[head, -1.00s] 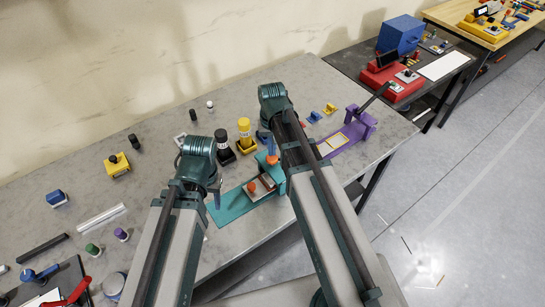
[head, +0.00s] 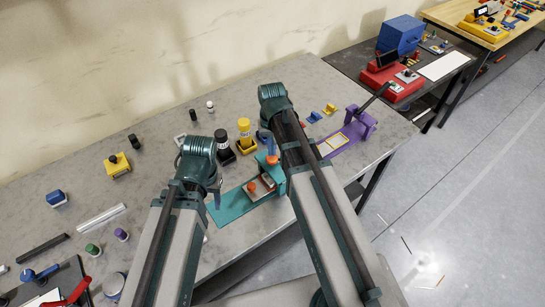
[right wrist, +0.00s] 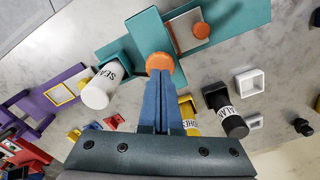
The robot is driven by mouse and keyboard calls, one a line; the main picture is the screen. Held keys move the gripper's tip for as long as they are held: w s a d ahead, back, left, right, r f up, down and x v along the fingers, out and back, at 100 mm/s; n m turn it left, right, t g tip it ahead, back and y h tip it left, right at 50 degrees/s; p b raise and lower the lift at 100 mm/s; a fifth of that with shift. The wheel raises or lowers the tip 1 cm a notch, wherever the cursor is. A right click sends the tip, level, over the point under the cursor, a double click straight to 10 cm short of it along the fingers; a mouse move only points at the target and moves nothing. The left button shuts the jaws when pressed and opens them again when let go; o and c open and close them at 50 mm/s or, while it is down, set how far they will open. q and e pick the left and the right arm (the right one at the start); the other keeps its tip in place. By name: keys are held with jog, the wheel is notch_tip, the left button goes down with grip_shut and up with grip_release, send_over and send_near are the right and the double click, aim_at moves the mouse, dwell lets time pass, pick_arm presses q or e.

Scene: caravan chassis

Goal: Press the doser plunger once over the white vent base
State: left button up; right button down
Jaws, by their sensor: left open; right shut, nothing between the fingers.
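The doser stand is teal, with a long base (head: 228,208) on the grey table. Its orange plunger knob (right wrist: 160,62) tops a teal arm, and it also shows in the head view (head: 271,160). A light plate with an orange disc (right wrist: 201,30) lies on the stand's base. A white square frame (right wrist: 250,83) lies nearby; I cannot tell which piece is the vent base. My right gripper (right wrist: 160,75) is shut and empty, its tips at the knob; I cannot tell whether they touch. My left gripper (head: 216,196) is open, left of the stand, largely hidden by its arm.
A purple fixture (head: 355,125) is to the right. A yellow block (head: 117,165) and several small parts lie left.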

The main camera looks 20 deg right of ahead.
jog(key=shift+f, duration=0.2)
jog(key=shift+f+b, duration=1.45)
jog(key=shift+b, duration=0.2)
jog(key=shift+r, duration=0.2)
notch_tip(320, 180, up, 9)
jog(key=p, duration=0.9)
jog(key=shift+f, duration=0.15)
jog(key=s+a+f+n+h+b, duration=0.1)
jog(key=s+a+f+n+b, duration=0.4)
jog(key=s+a+f+b, duration=0.5)
jog(key=s+f+b, duration=0.3)
jog(key=s, duration=0.1)
jog(key=shift+s+a+f+n, duration=0.15)
jog(key=shift+a+f+n, duration=0.1)
jog(key=shift+n, duration=0.15)
